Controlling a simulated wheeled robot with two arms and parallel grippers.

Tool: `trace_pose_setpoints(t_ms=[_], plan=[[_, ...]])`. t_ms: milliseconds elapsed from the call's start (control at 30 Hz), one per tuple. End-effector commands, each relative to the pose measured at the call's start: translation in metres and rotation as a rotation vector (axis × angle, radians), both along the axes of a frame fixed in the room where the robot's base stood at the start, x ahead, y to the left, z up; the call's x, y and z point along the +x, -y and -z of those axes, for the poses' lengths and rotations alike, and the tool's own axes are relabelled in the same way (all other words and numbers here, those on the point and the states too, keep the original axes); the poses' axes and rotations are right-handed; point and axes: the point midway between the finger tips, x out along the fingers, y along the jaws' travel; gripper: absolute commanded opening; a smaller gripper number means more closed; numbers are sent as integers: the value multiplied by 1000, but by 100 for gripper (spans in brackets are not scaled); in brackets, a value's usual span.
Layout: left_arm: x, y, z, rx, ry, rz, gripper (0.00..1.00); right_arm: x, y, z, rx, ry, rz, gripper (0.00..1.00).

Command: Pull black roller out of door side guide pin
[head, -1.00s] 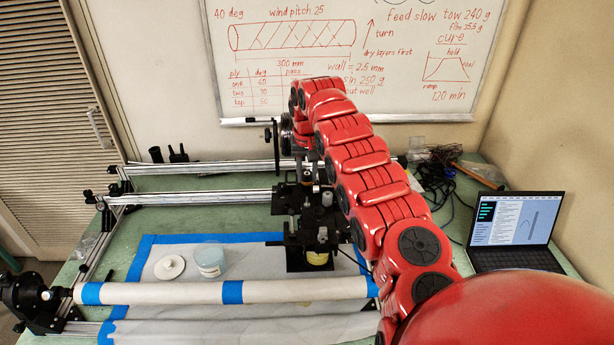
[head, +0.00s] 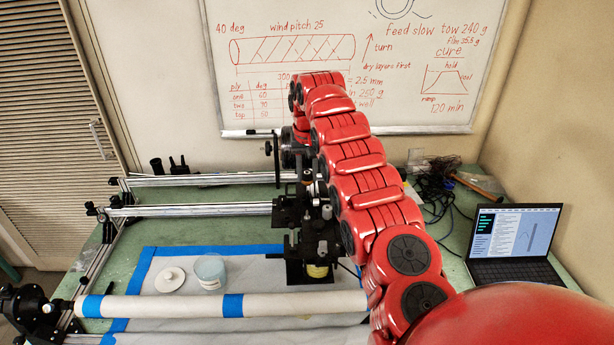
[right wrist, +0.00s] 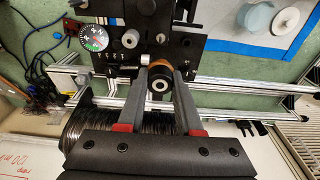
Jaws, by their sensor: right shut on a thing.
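My right gripper (right wrist: 166,76) reaches from the bottom of the right wrist view. Its two grey fingers are closed on the sides of a black roller (right wrist: 158,86), seen end-on with a dark bore. An orange-brown ring (right wrist: 158,68) shows right behind the roller, close to the black carriage plate (right wrist: 190,48). The door side guide pin is hidden behind the roller; I cannot tell how much of it sits inside. In the head view the carriage (head: 312,225) stands over the rails, and my red right arm (head: 360,170) hides much of the grip. My left gripper is not in view.
A grey roller (right wrist: 130,38) and a round dial (right wrist: 94,38) sit left of the grip. A spool of black tow (right wrist: 85,125) lies below left. The white mandrel (head: 190,307), a tub (head: 211,270), a laptop (head: 515,245) and cables (head: 440,185) are around the bench.

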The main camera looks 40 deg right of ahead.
Motion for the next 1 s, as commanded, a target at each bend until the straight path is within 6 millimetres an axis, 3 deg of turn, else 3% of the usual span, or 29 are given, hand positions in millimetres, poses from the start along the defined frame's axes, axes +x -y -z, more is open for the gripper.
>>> trace_pose_setpoints(t_ms=[433, 800, 1000], plan=[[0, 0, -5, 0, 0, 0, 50, 0, 0, -8, 0, 0, -1, 0], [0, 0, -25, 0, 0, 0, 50, 0, 0, -36, 0, 1, 0, 0], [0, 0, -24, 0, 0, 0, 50, 0, 0, -35, 0, 0, 0, 0]])
